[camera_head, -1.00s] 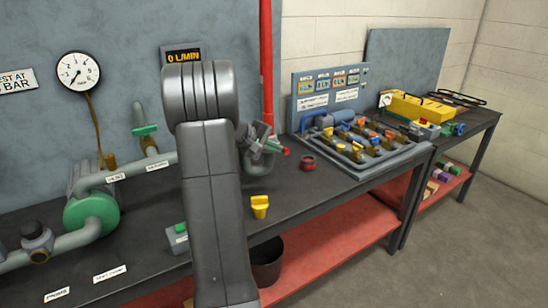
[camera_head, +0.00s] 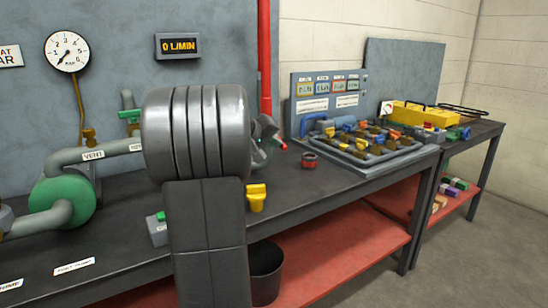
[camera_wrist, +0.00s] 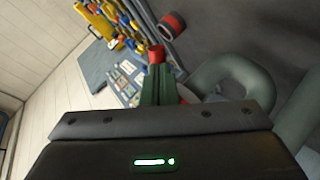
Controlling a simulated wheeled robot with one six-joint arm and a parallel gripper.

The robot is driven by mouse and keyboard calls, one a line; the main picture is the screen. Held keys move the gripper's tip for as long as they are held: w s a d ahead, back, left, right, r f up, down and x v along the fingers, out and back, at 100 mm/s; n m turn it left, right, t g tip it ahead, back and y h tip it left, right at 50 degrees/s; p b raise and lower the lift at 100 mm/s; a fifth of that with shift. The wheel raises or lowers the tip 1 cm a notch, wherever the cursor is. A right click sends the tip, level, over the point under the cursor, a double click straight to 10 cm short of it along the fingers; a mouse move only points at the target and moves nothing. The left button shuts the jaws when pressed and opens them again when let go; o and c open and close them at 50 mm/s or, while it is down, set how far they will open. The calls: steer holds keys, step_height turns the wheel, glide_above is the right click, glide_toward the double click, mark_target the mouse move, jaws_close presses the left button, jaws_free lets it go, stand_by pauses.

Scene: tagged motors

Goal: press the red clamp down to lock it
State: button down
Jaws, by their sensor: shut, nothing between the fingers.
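The red clamp's handle (camera_wrist: 156,54) shows in the wrist view as a small red block just beyond my fingertips. In the head view its red end (camera_head: 284,146) sticks out to the right of my arm, above the bench. My gripper (camera_wrist: 159,70) is shut, with green fingers close together and nothing between them. The fingertips line up with the red handle; I cannot tell if they touch it. Most of the clamp is hidden behind my fingers and arm.
Grey pipes (camera_wrist: 235,72) curve close to the right of my gripper. A tray of tagged parts (camera_head: 375,160) lies farther right. A black bin (camera_head: 265,272) stands below.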

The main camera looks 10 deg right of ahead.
steer(key=f+b, duration=0.1)
steer(key=b, duration=0.2)
steer(key=f+m+t+b, duration=0.1)
steer(key=b, duration=0.3)
steer(key=shift+w+a+t, duration=0.1)
steer(key=shift+w+t, duration=0.2)
steer(key=shift+r+p, duration=0.4)
steer(key=shift+r, duration=0.35)
